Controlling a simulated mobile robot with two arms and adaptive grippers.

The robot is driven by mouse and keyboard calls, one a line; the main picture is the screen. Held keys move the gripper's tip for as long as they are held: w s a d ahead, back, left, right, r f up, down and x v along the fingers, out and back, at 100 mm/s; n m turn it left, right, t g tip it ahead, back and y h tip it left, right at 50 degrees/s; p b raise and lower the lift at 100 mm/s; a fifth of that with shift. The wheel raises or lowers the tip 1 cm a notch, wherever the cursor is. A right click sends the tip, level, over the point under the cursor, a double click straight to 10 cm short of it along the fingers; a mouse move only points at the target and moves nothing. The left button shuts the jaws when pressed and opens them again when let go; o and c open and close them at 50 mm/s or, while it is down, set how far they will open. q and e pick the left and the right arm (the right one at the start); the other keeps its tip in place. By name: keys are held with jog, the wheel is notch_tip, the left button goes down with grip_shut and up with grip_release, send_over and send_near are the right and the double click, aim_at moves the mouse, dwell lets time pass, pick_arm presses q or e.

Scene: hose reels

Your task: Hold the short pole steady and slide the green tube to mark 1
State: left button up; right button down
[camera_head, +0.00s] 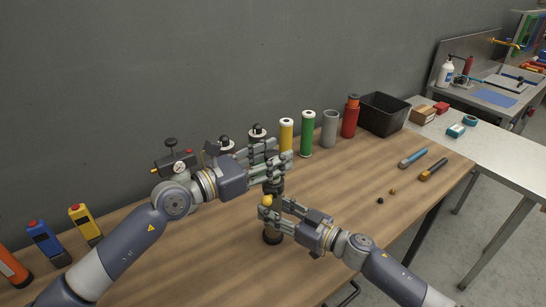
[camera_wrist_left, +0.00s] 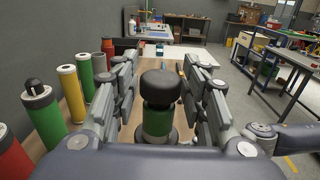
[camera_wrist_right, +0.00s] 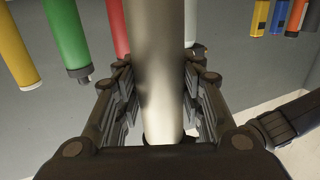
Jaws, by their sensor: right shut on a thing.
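A green tube (camera_wrist_left: 157,122) with a dark knobbed cap (camera_wrist_left: 160,85) above it stands between the fingers of my left gripper (camera_wrist_left: 160,98) in the left wrist view. Those fingers are spread, with gaps on both sides. In the head view my left gripper (camera_head: 274,160) hides most of this tube. My right gripper (camera_head: 273,207) is lower, shut on the grey short pole (camera_wrist_right: 157,60), which runs between its fingers in the right wrist view. A dark round base (camera_head: 272,237) shows below it. I cannot read any mark.
Yellow (camera_head: 286,137), green (camera_head: 307,134), grey (camera_head: 330,128) and red (camera_head: 350,117) cylinders line the wall beside a black bin (camera_head: 383,113). A gauge device (camera_head: 176,164) is behind my left arm. The wooden table (camera_head: 350,190) is mostly clear at right.

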pick_arm(q)
jog(key=v, duration=1.2)
pick_arm(e)
jog(key=c, duration=1)
grip_release()
